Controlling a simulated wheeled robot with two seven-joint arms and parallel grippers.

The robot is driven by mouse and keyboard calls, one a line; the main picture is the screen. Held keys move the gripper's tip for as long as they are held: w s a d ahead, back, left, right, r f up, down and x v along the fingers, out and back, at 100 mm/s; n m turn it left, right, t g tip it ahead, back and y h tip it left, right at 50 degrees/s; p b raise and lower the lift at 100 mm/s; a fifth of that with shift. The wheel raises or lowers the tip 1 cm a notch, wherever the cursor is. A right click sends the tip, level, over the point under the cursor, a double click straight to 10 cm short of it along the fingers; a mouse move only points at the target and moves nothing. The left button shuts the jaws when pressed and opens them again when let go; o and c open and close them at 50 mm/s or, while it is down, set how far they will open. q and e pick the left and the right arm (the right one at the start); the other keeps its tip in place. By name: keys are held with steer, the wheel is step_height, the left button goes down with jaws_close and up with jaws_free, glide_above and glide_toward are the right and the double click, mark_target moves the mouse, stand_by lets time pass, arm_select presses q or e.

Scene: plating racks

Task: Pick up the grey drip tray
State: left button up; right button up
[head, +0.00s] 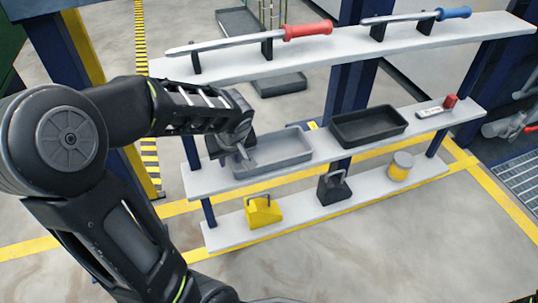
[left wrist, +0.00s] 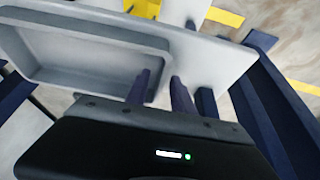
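The grey drip tray (head: 285,152) is a shallow rectangular tray lying flat on the left part of the middle shelf. It also shows in the left wrist view (left wrist: 85,62), filling the left side. My left gripper (head: 243,157) is at the tray's left end. In the left wrist view its two fingers (left wrist: 161,76) are apart, with the tray's end wall between them: one finger is on the inner side, the other outside. I cannot tell whether either finger touches the wall. My right gripper is not in view.
A black tray (head: 368,127) sits right of the grey one on the middle shelf (head: 325,148). The top shelf (head: 345,55) holds red-handled (head: 308,31) and blue-handled (head: 453,13) tools. Below stand a yellow block (head: 263,212), a black block (head: 333,190) and a yellow-and-grey can (head: 400,167).

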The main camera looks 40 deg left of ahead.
arm_select(q)
steer(key=shift+c, duration=0.2)
jaws_close()
stand_by(1.4)
